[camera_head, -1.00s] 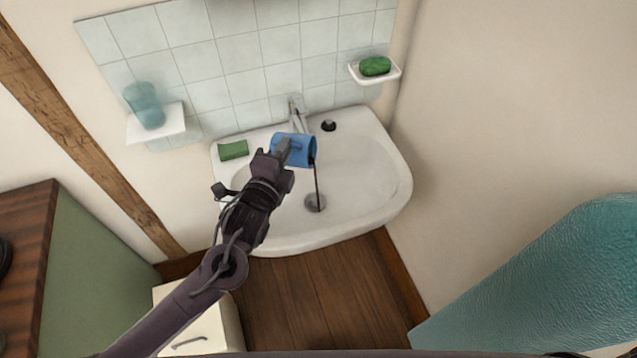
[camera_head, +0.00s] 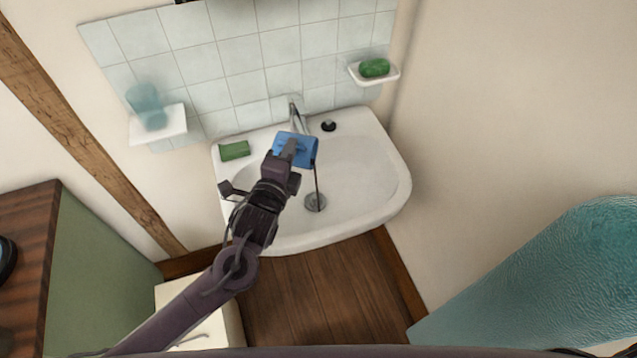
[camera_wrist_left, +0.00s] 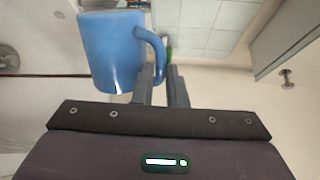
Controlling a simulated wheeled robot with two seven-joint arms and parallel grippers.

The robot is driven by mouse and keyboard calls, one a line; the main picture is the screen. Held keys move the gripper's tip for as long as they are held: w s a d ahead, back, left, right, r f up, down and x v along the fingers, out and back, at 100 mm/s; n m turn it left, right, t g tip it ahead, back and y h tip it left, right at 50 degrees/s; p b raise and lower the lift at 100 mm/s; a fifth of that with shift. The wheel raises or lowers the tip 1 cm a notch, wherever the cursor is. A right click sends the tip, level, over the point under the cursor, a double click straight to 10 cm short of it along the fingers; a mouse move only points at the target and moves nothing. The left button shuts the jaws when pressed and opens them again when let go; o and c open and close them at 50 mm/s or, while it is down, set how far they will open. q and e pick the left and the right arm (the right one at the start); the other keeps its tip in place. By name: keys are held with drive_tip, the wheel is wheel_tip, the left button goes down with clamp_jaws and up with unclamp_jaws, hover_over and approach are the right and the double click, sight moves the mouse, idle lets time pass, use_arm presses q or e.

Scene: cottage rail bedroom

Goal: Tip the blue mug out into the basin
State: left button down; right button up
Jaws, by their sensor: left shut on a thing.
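The blue mug (camera_head: 304,143) is held tilted over the white basin (camera_head: 368,170), its mouth toward the right. A thin dark stream runs from its mouth down to the drain (camera_head: 316,202). My left gripper (camera_head: 288,150) is shut on the mug, reaching in from the front left. In the left wrist view the mug (camera_wrist_left: 108,50) shows its handle on the side of the gripper fingers (camera_wrist_left: 162,82), which are at the handle. The inside of the mug is hidden. My right gripper is not in view.
A tap (camera_head: 297,112) stands right behind the mug. A green sponge (camera_head: 234,150) and a dark plug (camera_head: 328,126) lie on the basin's back rim. A shelf (camera_head: 172,122) with a tumbler (camera_head: 146,100) and a soap dish (camera_head: 384,80) with green soap (camera_head: 374,67) are on the wall.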

use_arm(q)
drive_tip(key=shift+s+d+f+m+p, duration=0.1)
drive_tip(key=shift+d+f+m+p, duration=0.15)
drive_tip(key=shift+d+m, duration=0.15)
drive_tip(key=shift+s+d+f+m+p, duration=0.1)
drive_tip(key=shift+d+m+p, duration=0.15)
drive_tip(key=shift+d+m, duration=0.15)
drive_tip(key=w+a+f+n+h+b, duration=0.1)
drive_tip(key=w+a+f+n+b, duration=0.1)
drive_tip(key=a+n, duration=0.6)
drive_tip(key=w+a+f+n+b, duration=0.2)
drive_tip(key=a+f+n, duration=0.2)
drive_tip(key=a+n, duration=0.3)
drive_tip(key=n, duration=0.3)
drive_tip(key=shift+w+a+f+n+t+h, duration=0.25)
drive_tip(key=shift+a+f+n+t+h, duration=0.05)
drive_tip(key=shift+a+f+h, duration=0.1)
